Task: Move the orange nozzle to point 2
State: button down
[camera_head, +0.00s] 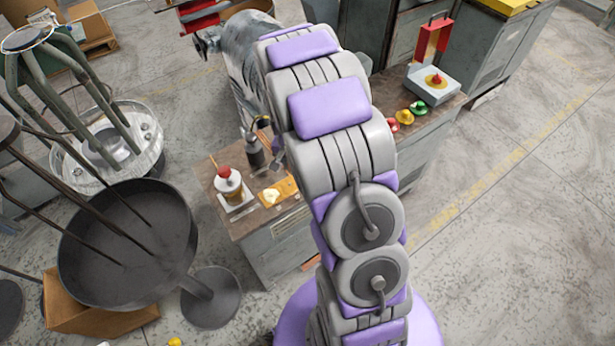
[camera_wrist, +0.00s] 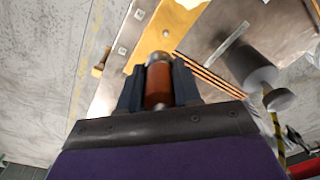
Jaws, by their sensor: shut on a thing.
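In the wrist view, my gripper (camera_wrist: 158,78) is shut on the orange nozzle (camera_wrist: 158,86), a reddish-orange cylinder with a pale metal tip at its top. The dark jaws sit on both sides of it. Beyond the nozzle lies an orange plate (camera_wrist: 172,27) on a metal surface; I cannot tell whether the nozzle touches it. In the head view my own arm hides the gripper and the nozzle. No mark that I can read as point 2 shows.
The workbench (camera_head: 222,198) holds a white-and-red container (camera_head: 229,182), a dark bottle (camera_head: 254,153), several coloured buttons (camera_head: 404,117) and a button box (camera_head: 434,82). A large dark pan (camera_head: 105,250) stands left. A grey cylinder (camera_wrist: 249,68) is right of the nozzle.

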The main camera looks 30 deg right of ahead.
jog(key=shift+w+a, duration=0.3)
jog(key=shift+a, duration=0.15)
jog(key=shift+a+f+b, duration=0.2)
jog(key=shift+a+f, duration=0.1)
jog(key=shift+a, duration=0.25)
jog(key=shift+a+f+b, duration=0.15)
jog(key=shift+a+f, duration=0.15)
jog(key=shift+a, duration=0.25)
jog(key=d+f+b, duration=0.1)
jog(key=d+f, duration=0.2)
jog(key=shift+f, duration=0.2)
jog(key=shift+a+f, duration=0.1)
jog(key=shift+f, duration=0.15)
jog(key=shift+a+f, duration=0.15)
jog(key=shift+a, duration=0.5)
jog(key=shift+a+f, duration=0.15)
jog(key=shift+a, duration=0.45)
jog(key=shift+d+f, duration=0.15)
jog(key=shift+d, duration=1.05)
jog(key=shift+s+a, duration=0.1)
jog(key=shift+a, duration=0.8)
jog(key=shift+d, duration=0.85)
jog(key=shift+a, duration=0.7)
jog(key=shift+d+f, duration=0.25)
jog(key=shift+d, duration=0.2)
